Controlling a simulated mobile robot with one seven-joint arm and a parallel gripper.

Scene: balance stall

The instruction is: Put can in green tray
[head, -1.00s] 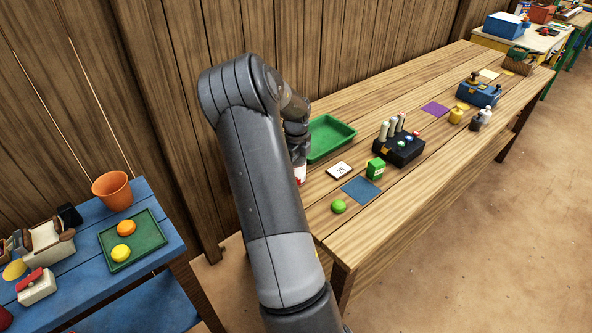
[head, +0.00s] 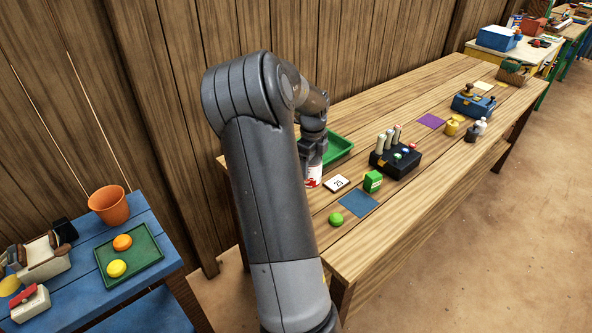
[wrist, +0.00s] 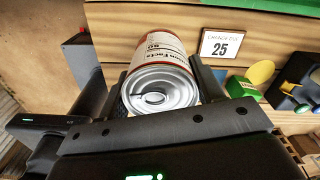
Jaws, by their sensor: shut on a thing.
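The can (head: 313,176), red and white with a silver lid, is between the fingers of my gripper (head: 312,160). In the wrist view the can (wrist: 160,75) shows its lid toward the camera, and my gripper (wrist: 160,95) is shut on it. In the head view its upper part is hidden by my gripper. The green tray (head: 341,148) lies on the wooden table just behind and right of the can, partly hidden by my arm. I cannot tell whether the can's base touches the table.
A card marked 25 (head: 336,183) lies right of the can, with a green box (head: 373,181), blue mat (head: 358,203) and green ball (head: 336,219) nearby. A black block with pegs (head: 396,160) stands right of the tray. A second green tray (head: 129,255) holds two balls on the blue table.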

